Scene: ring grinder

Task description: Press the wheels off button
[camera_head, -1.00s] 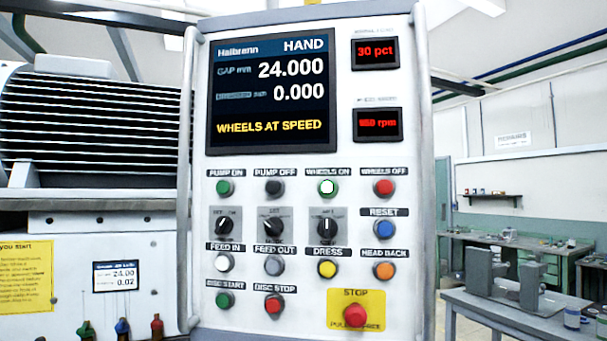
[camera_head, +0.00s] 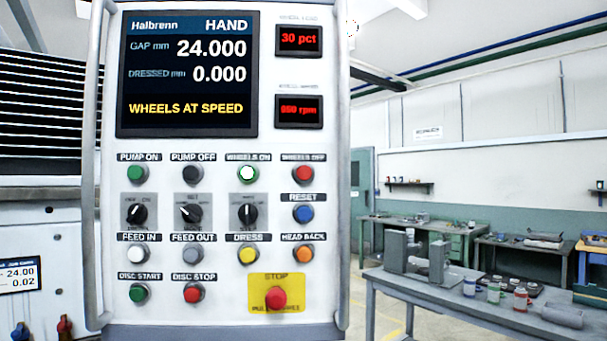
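The red WHEELS OFF button (camera_head: 303,173) is at the right end of the top button row on the white control panel (camera_head: 330,200). The lit WHEELS ON button (camera_head: 247,173) sits just left of it, and the blue RESET button (camera_head: 303,213) is below it. The panel screen (camera_head: 187,75) reads HAND, gap 24.000 mm, dressed 0.000 mm and WHEELS AT SPEED. My gripper is not in view.
A red STOP button (camera_head: 275,297) on a yellow plate is at the panel's lower right. A metal handrail (camera_head: 343,180) runs down the panel's right edge.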

